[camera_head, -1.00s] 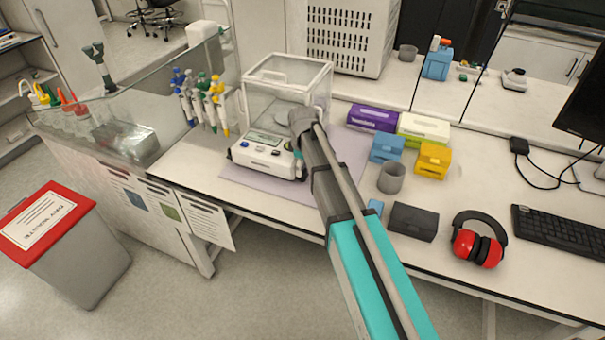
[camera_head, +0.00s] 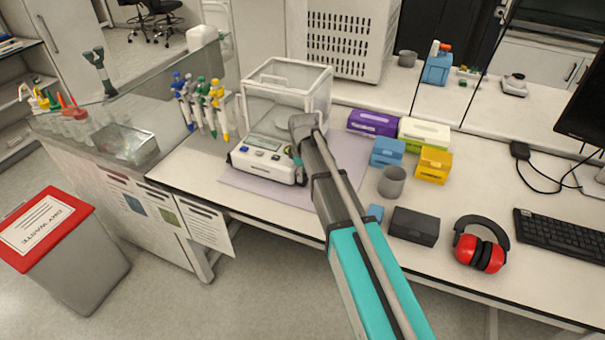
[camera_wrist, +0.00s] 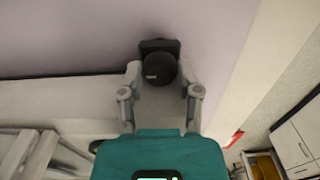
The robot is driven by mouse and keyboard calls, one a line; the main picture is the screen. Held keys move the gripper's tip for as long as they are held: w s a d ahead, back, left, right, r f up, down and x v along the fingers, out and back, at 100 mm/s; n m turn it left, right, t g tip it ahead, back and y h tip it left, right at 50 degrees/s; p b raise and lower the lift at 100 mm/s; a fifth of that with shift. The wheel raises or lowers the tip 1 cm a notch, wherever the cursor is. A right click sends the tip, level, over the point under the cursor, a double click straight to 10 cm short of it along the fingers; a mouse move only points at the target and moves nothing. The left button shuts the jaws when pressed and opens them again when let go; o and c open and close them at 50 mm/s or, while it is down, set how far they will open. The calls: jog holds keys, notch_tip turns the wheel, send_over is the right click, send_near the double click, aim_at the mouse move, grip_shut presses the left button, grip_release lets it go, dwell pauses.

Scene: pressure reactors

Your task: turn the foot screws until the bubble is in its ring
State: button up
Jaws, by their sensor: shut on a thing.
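The balance (camera_head: 268,158) stands on a pale mat with its clear draft shield (camera_head: 284,92) behind its display. My arm reaches over its right side and hides part of it. In the wrist view a dark round foot screw (camera_wrist: 160,67) sits between the fingers of my gripper (camera_wrist: 160,76). The fingers are shut on the screw, one at each side. The balance's pale body (camera_wrist: 60,100) shows behind the gripper in the wrist view. I cannot make out the bubble or its ring in either view.
To the right are a purple box (camera_head: 373,122), blue and yellow boxes, a grey cup (camera_head: 391,181), a dark box (camera_head: 414,226) and red ear muffs (camera_head: 481,246). Pipettes (camera_head: 203,100) stand left of the balance. The bench's front edge is close below.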

grip_shut()
jog(key=shift+m, duration=0.4)
jog(key=shift+m, duration=1.1)
jog(key=o, duration=1)
grip_release()
jog(key=shift+o, duration=0.2)
jog(key=shift+n, duration=0.3)
